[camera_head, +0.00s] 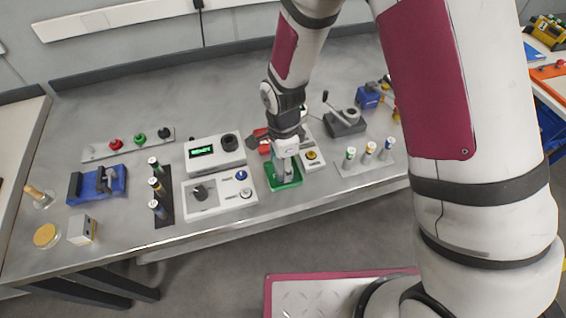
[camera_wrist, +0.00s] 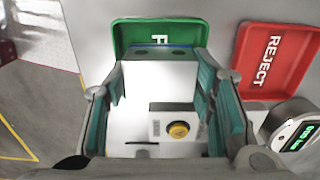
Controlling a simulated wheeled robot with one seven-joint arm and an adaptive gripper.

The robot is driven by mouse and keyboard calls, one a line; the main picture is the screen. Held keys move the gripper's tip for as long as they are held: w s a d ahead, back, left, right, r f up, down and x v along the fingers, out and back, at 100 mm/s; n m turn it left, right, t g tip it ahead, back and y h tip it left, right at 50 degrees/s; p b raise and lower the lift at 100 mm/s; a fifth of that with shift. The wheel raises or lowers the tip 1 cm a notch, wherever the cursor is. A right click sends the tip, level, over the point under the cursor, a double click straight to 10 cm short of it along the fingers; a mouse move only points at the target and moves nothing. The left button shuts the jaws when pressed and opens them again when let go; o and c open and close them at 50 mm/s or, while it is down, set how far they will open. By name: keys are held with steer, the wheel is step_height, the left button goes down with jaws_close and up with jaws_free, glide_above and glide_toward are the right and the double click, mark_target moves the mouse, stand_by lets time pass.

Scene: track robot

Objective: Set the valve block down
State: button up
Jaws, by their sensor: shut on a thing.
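My gripper (camera_head: 284,168) reaches down over the green tray (camera_head: 296,182) near the front edge of the bench. In the wrist view, my gripper (camera_wrist: 160,88) has its teal pads closed on the two sides of a pale block, which I take as the valve block (camera_wrist: 157,74). Two dark holes show at the block's far edge, overlapping the green tray (camera_wrist: 123,38). In the head view the fingers largely hide the block. I cannot tell whether it touches the tray floor.
A red REJECT tray (camera_wrist: 275,58) lies beside the green one. A white box with a yellow button (camera_head: 312,156) stands to the right. A white control panel (camera_head: 219,193) is close on the left. A rack of vials (camera_head: 367,157) is farther right.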

steer(key=o, duration=1.4)
steer(key=shift+f, duration=0.15)
step_height(320, 180, up, 13)
steer(key=s+d+r+n+t, duration=0.1)
steer(key=s+d+r+n, duration=0.15)
steer(key=d+r, duration=0.35)
steer(key=s+d+r+n+t, duration=0.15)
steer(key=d+r+n, duration=0.25)
steer(key=r, duration=0.4)
steer(key=s+d+r+n, duration=0.2)
steer(key=s, duration=0.2)
steer(key=s+d+r+n+t, duration=0.1)
steer(key=s+d+r+n, duration=0.1)
steer(key=s+d+n, duration=0.1)
steer(key=s+d+r+n+t, duration=0.1)
steer(key=s+d+r+n, duration=0.2)
steer(key=s, duration=0.3)
steer(key=shift+d+t, duration=0.15)
steer(key=shift+t, duration=0.1)
